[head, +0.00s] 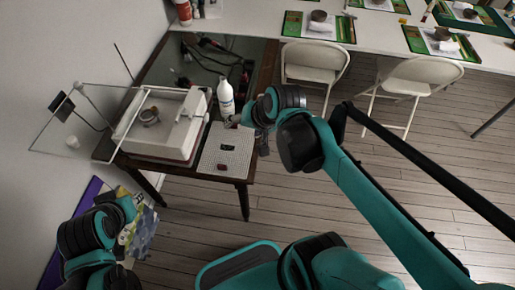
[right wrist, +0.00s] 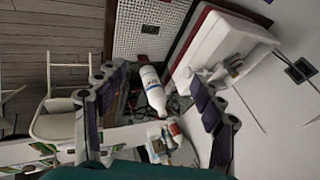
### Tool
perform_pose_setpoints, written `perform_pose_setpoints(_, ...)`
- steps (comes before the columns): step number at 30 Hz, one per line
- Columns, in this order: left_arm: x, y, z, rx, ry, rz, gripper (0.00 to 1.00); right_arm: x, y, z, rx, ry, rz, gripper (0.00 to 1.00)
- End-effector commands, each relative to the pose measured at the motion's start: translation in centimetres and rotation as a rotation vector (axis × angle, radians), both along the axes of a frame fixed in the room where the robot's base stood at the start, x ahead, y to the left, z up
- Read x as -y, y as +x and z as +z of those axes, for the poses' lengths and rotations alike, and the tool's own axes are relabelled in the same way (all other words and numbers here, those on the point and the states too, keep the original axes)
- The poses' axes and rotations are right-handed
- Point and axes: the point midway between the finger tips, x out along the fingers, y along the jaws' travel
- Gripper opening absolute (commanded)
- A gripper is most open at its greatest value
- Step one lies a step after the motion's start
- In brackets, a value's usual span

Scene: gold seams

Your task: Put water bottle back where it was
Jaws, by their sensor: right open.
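The perforated board (head: 230,142) with small dark and red items and a white tray machine with a clear frame (head: 170,142) fill the table front. Cables lie behind. White folding chairs (head: 315,62) and a long white table (head: 255,27) stand beyond; open wooden floor lies right.

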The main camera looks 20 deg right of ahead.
Motion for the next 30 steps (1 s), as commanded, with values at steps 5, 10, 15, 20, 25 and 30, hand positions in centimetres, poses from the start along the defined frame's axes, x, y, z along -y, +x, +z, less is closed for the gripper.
perform_pose_setpoints(5,0.0,0.0,0.0,0.0,0.0,0.0,0.3,0.2,-5.1,-0.9,0.09,-0.28,0.249,0.69)
perform_pose_setpoints(10,0.0,0.0,0.0,0.0,0.0,0.0,0.3,0.7,-7.0,-1.5,0.131,-0.425,0.375,0.69)
perform_pose_setpoints(15,0.0,0.0,0.0,0.0,0.0,0.0,0.3,0.8,-7.3,-1.6,0.139,-0.457,0.401,0.69)
perform_pose_setpoints(20,0.0,0.0,0.0,0.0,0.0,0.0,0.3,0.8,-7.3,-1.6,0.139,-0.454,0.399,0.69)
perform_pose_setpoints(25,0.0,0.0,0.0,0.0,0.0,0.0,0.3,0.8,-7.3,-1.6,0.138,-0.453,0.398,0.69)
perform_pose_setpoints(30,0.0,0.0,0.0,0.0,0.0,0.0,0.3,0.8,-7.3,-1.6,0.137,-0.453,0.397,0.69)
